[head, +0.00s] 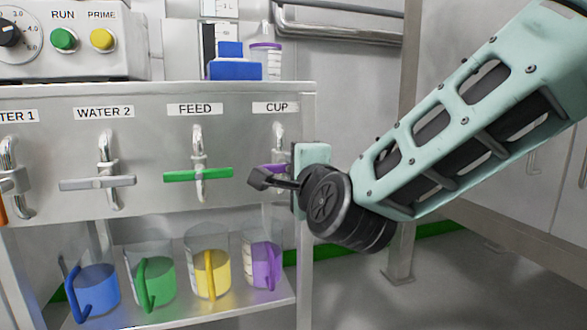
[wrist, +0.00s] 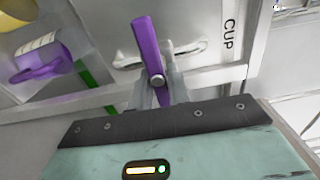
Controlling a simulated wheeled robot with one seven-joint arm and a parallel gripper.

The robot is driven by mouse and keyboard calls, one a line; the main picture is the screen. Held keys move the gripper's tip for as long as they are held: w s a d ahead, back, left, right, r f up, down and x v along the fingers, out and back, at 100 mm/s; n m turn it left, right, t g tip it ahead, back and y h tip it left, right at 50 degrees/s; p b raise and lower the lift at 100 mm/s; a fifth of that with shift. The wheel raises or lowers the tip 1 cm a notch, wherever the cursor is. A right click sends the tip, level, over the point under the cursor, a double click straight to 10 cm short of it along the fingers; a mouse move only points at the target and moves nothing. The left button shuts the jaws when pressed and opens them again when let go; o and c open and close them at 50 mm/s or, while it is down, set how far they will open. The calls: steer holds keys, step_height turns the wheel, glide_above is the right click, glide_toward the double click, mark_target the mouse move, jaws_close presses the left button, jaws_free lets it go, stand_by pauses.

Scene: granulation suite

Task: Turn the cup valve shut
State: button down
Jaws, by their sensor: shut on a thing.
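The cup valve has a purple handle (wrist: 146,45) under the CUP label (head: 276,107). In the head view only a piece of the purple handle (head: 270,168) shows beside my gripper (head: 280,182); the rest is hidden. In the wrist view my gripper (wrist: 158,84) is shut on the handle near its round pivot, one finger on each side. The handle lies crosswise to its metal pipe (wrist: 190,49). A purple jug (head: 263,262) with purple liquid stands below the valve.
To the left are the feed valve's green handle (head: 198,175) and the water 2 valve's grey handle (head: 98,184). Yellow (head: 211,270), green (head: 153,278) and blue (head: 93,287) jugs line the shelf. Open floor lies right of the rack's post.

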steer(key=shift+f, duration=0.1)
steer(key=c, duration=1.3)
jaws_free()
steer(key=shift+c, duration=0.2)
steer(key=shift+s, duration=0.1)
steer(key=b+v, duration=0.1)
steer(key=v, duration=1.6)
steer(key=shift+s, duration=0.15)
